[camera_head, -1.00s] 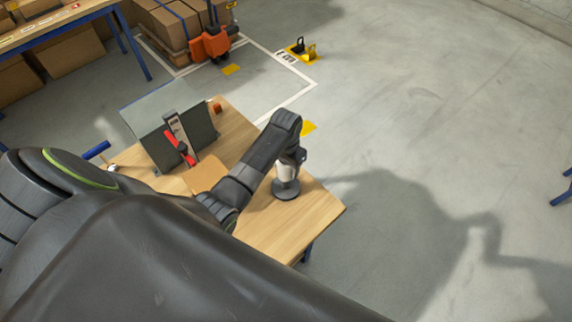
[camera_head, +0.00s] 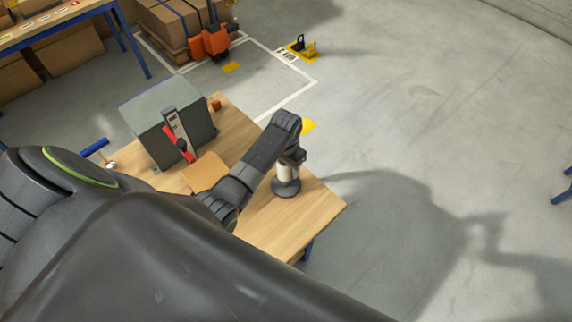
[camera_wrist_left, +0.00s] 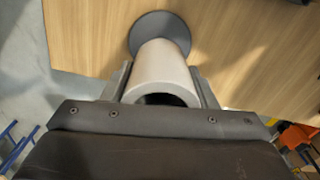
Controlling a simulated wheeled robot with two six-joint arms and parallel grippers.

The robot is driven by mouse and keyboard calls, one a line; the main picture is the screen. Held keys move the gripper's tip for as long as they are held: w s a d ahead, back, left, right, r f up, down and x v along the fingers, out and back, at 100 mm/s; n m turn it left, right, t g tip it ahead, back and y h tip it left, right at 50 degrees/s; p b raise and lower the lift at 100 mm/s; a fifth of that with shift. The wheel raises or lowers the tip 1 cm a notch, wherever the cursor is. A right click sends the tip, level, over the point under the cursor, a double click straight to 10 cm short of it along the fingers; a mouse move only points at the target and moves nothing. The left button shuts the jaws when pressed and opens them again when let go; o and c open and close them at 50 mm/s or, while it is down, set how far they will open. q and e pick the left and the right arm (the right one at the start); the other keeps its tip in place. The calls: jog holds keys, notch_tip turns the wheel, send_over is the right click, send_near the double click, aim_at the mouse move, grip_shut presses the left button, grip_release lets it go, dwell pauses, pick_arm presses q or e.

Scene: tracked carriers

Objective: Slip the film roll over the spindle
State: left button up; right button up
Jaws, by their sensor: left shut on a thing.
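The film roll (camera_wrist_left: 163,72) is a pale hollow cylinder between the two fingers of my left gripper (camera_wrist_left: 162,82) in the left wrist view. The gripper is shut on it. The spindle's round dark base (camera_wrist_left: 148,22) lies directly beyond the roll's far end. The roll also shows in the head view (camera_head: 287,176), upright over the base (camera_head: 286,190) near the table's right end, below my left gripper (camera_head: 289,161). The spindle's post is hidden, so I cannot tell how far the roll is around it. My right gripper is out of view.
A grey box (camera_head: 154,121) with a red-handled tool (camera_head: 178,140) in front stands on the wooden table (camera_head: 288,237). A brown flat piece (camera_head: 204,173) and a blue-handled item (camera_head: 95,147) are nearby.

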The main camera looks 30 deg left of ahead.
pick_arm(q)
jog(key=shift+f, duration=0.3)
jog(key=o, duration=1.6)
jog(key=shift+r, duration=0.1)
notch_tip(320, 180, up, 3)
jog(key=p, duration=0.2)
jog(key=shift+p, duration=0.35)
jog(key=shift+r, duration=0.45)
notch_tip(320, 180, up, 8)
jog(key=shift+s+f, duration=0.1)
jog(key=shift+f, duration=0.05)
dwell(0.5)
